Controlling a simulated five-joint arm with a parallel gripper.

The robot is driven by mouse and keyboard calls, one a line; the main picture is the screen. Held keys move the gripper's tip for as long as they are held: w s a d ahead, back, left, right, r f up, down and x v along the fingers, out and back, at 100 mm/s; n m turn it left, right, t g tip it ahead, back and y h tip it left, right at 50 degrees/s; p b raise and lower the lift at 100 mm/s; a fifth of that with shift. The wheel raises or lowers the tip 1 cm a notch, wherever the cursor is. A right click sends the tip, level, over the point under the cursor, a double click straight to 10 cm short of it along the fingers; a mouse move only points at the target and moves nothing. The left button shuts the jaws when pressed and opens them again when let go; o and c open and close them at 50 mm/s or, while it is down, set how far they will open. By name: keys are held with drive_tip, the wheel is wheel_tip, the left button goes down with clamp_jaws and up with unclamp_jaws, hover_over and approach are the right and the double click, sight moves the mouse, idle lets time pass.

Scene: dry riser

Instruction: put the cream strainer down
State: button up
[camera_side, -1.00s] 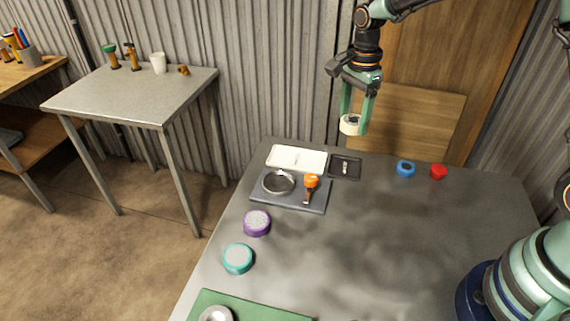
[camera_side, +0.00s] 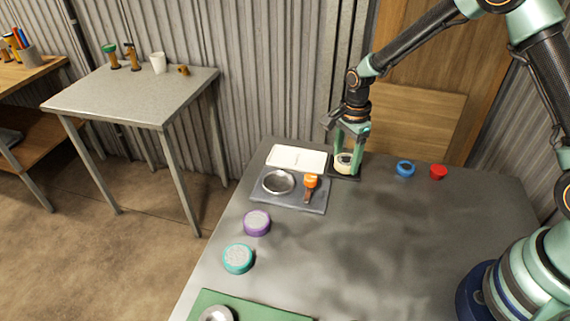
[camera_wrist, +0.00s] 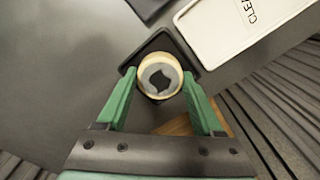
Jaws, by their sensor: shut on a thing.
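The cream strainer (camera_side: 343,164) is a short cream ring with a grey inside, and it also shows in the wrist view (camera_wrist: 148,66). My gripper (camera_side: 345,155) has its two green fingers on either side of it, shut on it; the fingers also show in the wrist view (camera_wrist: 155,85). The strainer is low over the small black tray (camera_side: 345,175) at the table's back edge, whose dark rim shows around it in the wrist view (camera_wrist: 187,57). I cannot tell whether the strainer touches the tray's floor.
A white tray with lettering (camera_side: 297,158) lies just left of the black tray. A dark grey tray (camera_side: 292,205) holds a steel dish (camera_side: 278,182) and an orange-topped tool (camera_side: 310,183). Blue (camera_side: 405,168) and red (camera_side: 438,171) pieces stand right. The table's middle is clear.

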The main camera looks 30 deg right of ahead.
sight(346, 160)
drive_tip(key=o, duration=1.4)
drive_tip(key=shift+f, duration=0.15)
wheel_tip(346, 160, up, 13)
drive_tip(key=shift+s+d+r+n+t, duration=0.2)
drive_tip(key=shift+s+r+n+t, duration=0.75)
drive_tip(key=shift+s+r+n, duration=1.45)
drive_tip(key=shift+s+d+r+n+t, duration=0.15)
drive_tip(key=shift+s+r+n+t, duration=1)
drive_tip(key=shift+s+n, duration=2.2)
drive_tip(key=shift+s+d+r+n+t, duration=0.2)
drive_tip(key=shift+s+r+n+t, duration=0.5)
drive_tip(key=shift+s+r+n, duration=2.05)
drive_tip(key=shift+w+f+n, duration=0.3)
drive_tip(key=shift+f+n, duration=0.2)
drive_tip(key=shift+f, duration=0.15)
